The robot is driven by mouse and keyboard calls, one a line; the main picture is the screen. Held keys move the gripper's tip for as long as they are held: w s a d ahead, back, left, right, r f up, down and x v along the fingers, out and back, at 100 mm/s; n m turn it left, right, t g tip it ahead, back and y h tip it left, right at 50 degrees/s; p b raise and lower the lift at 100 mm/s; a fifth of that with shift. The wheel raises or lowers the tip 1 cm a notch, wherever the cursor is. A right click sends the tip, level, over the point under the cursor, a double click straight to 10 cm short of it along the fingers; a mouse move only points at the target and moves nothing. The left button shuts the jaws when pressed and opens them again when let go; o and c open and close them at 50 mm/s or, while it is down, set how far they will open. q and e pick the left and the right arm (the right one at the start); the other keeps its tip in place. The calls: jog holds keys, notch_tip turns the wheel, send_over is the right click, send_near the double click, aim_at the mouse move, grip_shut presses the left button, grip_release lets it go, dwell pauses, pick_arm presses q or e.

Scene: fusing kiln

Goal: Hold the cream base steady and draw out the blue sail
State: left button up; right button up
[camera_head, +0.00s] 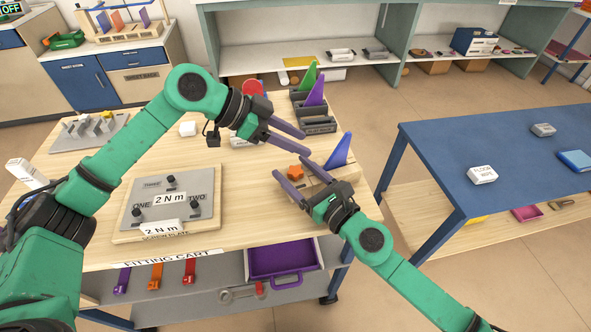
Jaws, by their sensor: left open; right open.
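The blue sail (339,152) stands upright and slightly tilted at the right edge of the wooden cart. The cream base (318,178) lies low beneath and beside it, partly hidden by my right gripper. An orange star-shaped piece (295,172) sits by the base's left end. My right gripper (296,168) is open over the base, its fingers around or just above it; contact cannot be told. My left gripper (304,144) is open and empty, pointing right, a little left of the blue sail and apart from it.
A dark rack (318,127) with green (308,77) and purple (316,90) sails stands behind my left gripper. A grey screw plate (150,208) lies on the cart's left. A blue table (500,150) stands right, across a floor gap.

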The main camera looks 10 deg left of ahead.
jog(key=shift+c, duration=1)
grip_shut()
